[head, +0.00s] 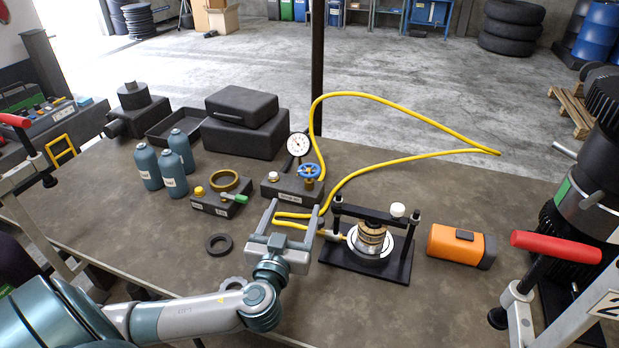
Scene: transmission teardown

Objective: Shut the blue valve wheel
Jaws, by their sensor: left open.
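The blue valve wheel (309,171) sits on a short brass stem on top of a dark block (284,188). A round white gauge (298,144) stands on the same block, just left of the wheel. My left gripper (294,208) is open, in front of the block and below the wheel in the picture. Its fingers point away from me, and a yellow hose shows between and behind them. It is apart from the wheel. My right gripper is not in view.
A yellow hose (388,101) loops behind and right of the valve block. A black press frame (366,267) with a brass part stands right of my gripper, near an orange box (455,245). Blue bottles (172,172) and a block with a green lever (219,204) stand left.

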